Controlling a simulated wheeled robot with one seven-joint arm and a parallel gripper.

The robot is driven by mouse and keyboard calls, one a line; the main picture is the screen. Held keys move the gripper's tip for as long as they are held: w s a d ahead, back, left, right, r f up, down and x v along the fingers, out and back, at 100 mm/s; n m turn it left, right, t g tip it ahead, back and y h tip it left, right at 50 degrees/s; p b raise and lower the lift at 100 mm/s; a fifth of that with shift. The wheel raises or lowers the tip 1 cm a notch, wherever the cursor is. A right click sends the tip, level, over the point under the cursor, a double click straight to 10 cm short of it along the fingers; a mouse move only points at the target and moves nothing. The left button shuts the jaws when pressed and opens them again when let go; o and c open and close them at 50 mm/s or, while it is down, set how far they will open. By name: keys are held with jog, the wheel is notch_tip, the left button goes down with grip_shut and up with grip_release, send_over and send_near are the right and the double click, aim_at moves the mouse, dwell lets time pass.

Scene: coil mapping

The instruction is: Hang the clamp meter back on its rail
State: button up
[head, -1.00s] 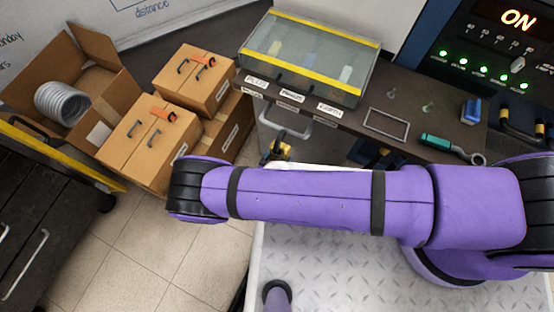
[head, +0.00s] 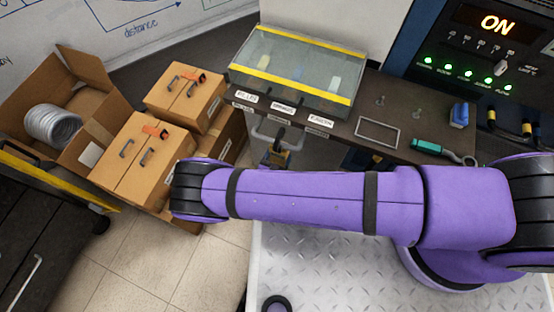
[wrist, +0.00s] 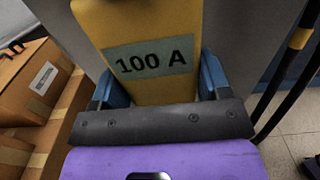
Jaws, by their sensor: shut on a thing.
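The clamp meter (wrist: 150,25) is a yellow body with a grey-green "100 A" label, filling the upper middle of the wrist view. My gripper (wrist: 160,84) is shut on it, with a blue finger at each side of the body. The meter's upper end is cut off by the picture's edge. In the head view my purple arm crosses the middle and my gripper is not visible. I cannot make out the rail.
A dark bench (head: 395,105) carries a glass-lidded case (head: 300,75), a teal-handled tool (head: 432,147) and a blue block (head: 459,115). A control panel (head: 485,45) reads "ON". Cardboard boxes (head: 140,150) and an open carton with a coil (head: 52,124) stand left. Floor (head: 150,260) is clear in front.

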jog(key=shift+f, duration=1.5)
jog(key=o, duration=1.2)
jog(key=shift+c, duration=0.2)
jog(key=v, duration=1.1)
